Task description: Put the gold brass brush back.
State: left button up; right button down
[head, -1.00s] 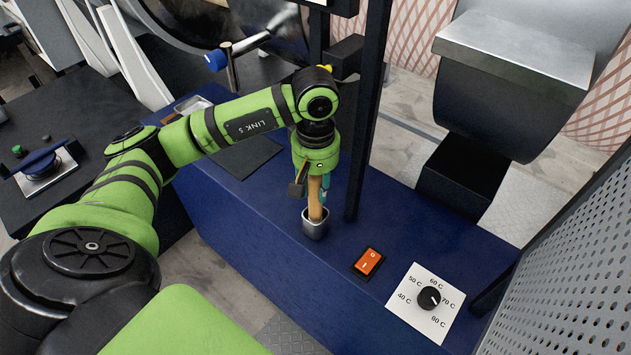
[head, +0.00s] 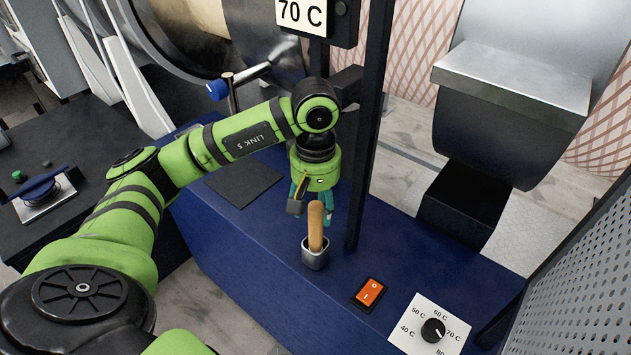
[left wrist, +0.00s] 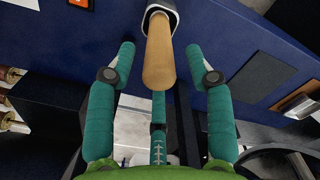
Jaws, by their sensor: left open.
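The brush shows as a tan wooden handle (head: 315,226) standing upright in a small grey metal cup (head: 315,257) on the blue bench top. Its brass end is hidden inside the cup. My left gripper (head: 312,207) is just behind and above the handle in the head view, open and not touching it as far as I can see. In the left wrist view the teal fingers (left wrist: 158,75) stand wide apart on either side of the handle (left wrist: 159,55), with gaps on both sides. The cup (left wrist: 160,12) is at the top of that view. My right gripper is not seen.
An orange rocker switch (head: 369,292) and a white temperature dial plate (head: 425,325) sit right of the cup. A dark upright post (head: 366,150) stands close to the gripper. A blue-handled lever (head: 218,89) is behind my left arm. A dark mat (head: 243,183) lies left.

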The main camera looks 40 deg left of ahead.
pick_arm(q)
notch_tip(320, 180, up, 9)
jog(key=shift+r, duration=0.1)
